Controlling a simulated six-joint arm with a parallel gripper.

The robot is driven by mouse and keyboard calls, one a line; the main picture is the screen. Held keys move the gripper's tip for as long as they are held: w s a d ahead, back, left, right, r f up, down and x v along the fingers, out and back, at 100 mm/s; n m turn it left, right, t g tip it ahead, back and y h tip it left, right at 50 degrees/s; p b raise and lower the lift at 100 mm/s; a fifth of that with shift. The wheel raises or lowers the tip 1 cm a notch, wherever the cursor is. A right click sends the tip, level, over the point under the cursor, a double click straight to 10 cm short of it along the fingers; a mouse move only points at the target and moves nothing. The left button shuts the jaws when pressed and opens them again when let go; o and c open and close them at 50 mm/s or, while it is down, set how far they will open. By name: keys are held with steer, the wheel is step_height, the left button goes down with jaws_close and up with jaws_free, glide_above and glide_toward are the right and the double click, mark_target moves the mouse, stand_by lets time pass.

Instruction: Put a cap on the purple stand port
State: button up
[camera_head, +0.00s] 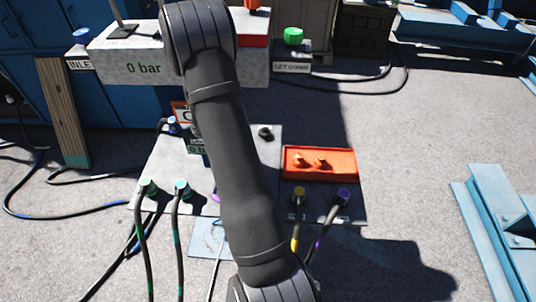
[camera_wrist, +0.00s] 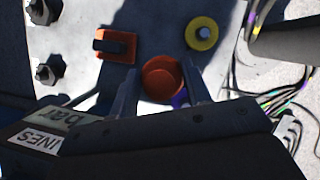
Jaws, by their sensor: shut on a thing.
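My gripper (camera_wrist: 160,77) shows in the wrist view, its two fingers on either side of a round orange-red cap (camera_wrist: 162,80), shut on it. A bit of purple (camera_wrist: 180,98) shows just beside the cap, between the cap and the right finger; it looks like the purple port, mostly hidden. I cannot tell whether the cap touches it. In the head view a purple arc (camera_head: 215,195) shows at the left edge of my arm, on the grey panel (camera_head: 160,165). My gripper and the held cap are hidden behind my arm there.
An orange tray (camera_head: 347,164) with small orange caps (camera_head: 299,160) lies right of my arm. Yellow (camera_head: 298,193) and purple (camera_head: 343,195) cable plugs stand in front of it. The wrist view shows a yellow ring port (camera_wrist: 201,33), an orange square piece (camera_wrist: 115,45) and hex fittings (camera_wrist: 50,70).

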steer(key=s+a, duration=0.5)
steer(key=a, duration=0.2)
steer(key=shift+s+a+f, duration=0.1)
steer(key=shift+f, duration=1.95)
steer(key=shift+s+a+f, duration=0.1)
steer(key=shift+f, duration=1.95)
steer(key=shift+f, duration=0.3)
steer(key=o, duration=1.2)
steer(key=shift+c, duration=0.2)
steer(key=shift+r, duration=0.1)
steer(key=v, duration=1.7)
